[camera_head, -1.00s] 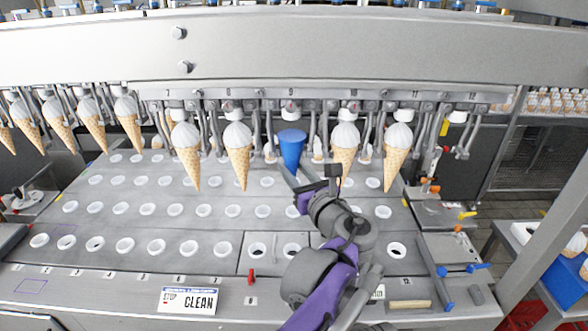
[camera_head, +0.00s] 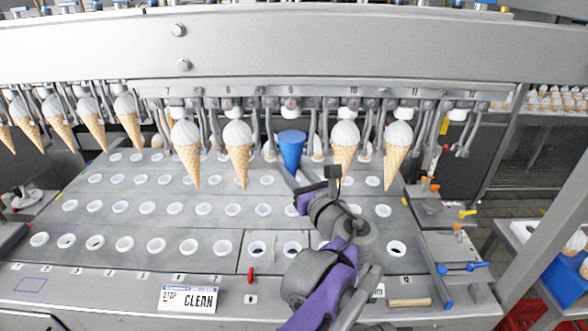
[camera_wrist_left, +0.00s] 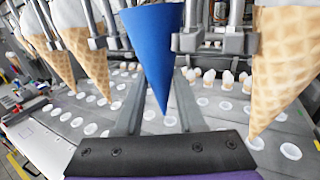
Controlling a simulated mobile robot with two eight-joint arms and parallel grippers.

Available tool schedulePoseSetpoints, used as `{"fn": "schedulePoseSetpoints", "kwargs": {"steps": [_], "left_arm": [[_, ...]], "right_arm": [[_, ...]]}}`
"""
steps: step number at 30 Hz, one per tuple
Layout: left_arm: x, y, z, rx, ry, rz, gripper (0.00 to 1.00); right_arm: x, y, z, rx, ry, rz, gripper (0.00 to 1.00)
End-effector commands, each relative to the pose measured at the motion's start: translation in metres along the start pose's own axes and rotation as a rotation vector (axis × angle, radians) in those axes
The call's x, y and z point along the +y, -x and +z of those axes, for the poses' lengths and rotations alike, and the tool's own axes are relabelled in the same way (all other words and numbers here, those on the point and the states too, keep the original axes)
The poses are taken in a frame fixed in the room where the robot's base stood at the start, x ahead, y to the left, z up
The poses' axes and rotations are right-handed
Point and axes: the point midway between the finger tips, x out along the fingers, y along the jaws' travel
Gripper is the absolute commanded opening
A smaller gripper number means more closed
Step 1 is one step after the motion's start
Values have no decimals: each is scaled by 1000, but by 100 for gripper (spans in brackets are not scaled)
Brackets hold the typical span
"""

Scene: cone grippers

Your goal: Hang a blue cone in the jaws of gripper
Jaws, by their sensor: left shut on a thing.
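The blue cone (camera_head: 291,152) stands upright, wide end up, under the number 9 station in the head view. It lies between the two hanging metal jaws of that station (camera_head: 312,128); whether they touch it I cannot tell. My left gripper (camera_head: 288,175) reaches up from below and is shut on the blue cone. In the left wrist view my gripper's two fingers (camera_wrist_left: 157,100) flank the lower part of the blue cone (camera_wrist_left: 155,45), whose tip points down. My right gripper is not in view.
Ice cream cones hang on both sides, the closest left (camera_head: 238,160) and right (camera_head: 344,155). A metal table with rows of white-rimmed holes (camera_head: 156,245) lies below. A steel beam (camera_head: 290,50) runs above. Small white-topped cones stand behind the jaws (camera_wrist_left: 228,78).

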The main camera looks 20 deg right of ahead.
Motion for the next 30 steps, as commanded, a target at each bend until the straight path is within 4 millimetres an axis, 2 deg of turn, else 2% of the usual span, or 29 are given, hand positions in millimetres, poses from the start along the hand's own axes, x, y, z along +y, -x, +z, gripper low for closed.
{"fn": "schedulePoseSetpoints", "kwargs": {"steps": [22,23,28,30], "left_arm": [[0,0,-5,0,0,0,0],[0,0,-5,0,0,0,42],[0,0,-5,0,0,0,72],[0,0,-5,0,0,0,73]], "right_arm": [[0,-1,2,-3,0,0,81],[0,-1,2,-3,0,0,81],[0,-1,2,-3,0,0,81],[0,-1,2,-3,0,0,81]]}}
